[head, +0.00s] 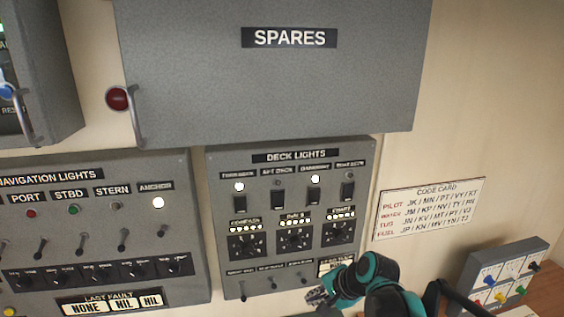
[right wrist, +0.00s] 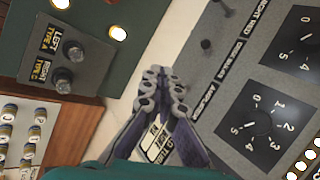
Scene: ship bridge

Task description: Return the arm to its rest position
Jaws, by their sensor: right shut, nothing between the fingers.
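My right gripper (head: 318,297) shows at the bottom of the head view, in front of the lower edge of the DECK LIGHTS panel (head: 213,215). Its teal arm comes in from the bottom right. In the right wrist view the right gripper's fingers (right wrist: 163,82) are together with nothing held between them. They stand in front of a label at the panel's lower edge, hiding part of it. My left gripper is in neither view.
A grey SPARES cabinet (head: 270,85) juts out above. The NAVIGATION LIGHTS panel (head: 100,225) is at left. A code card (head: 430,208) hangs on the wall at right. A small box with coloured levers (head: 505,275) stands at the lower right. Bare wall lies between.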

